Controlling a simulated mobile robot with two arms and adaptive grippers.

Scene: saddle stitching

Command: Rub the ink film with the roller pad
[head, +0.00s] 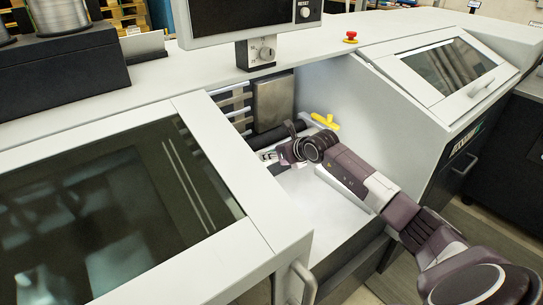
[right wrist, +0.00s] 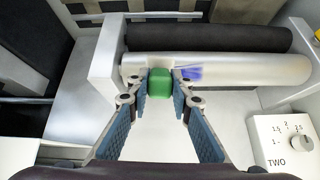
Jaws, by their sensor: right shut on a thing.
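My right gripper (right wrist: 160,84) is shut on a green roller pad (right wrist: 160,85), held between its fingertips at the silver roller. The ink film (right wrist: 188,73) is a blue-violet smear on the silver roller (right wrist: 240,70), just right of the pad. The pad appears to be against or very close to the roller; I cannot tell if they touch. In the head view my right gripper (head: 280,154) reaches into the open bay of the machine, and the pad and ink film cannot be made out there. My left gripper is not in view.
A black roller (right wrist: 210,38) lies behind the silver one. A dial box marked TWO (right wrist: 283,143) stands at the right. A yellow handle (head: 325,121) is beside my right gripper. The bay lies between the left glass cover (head: 100,215) and the right housing (head: 400,110).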

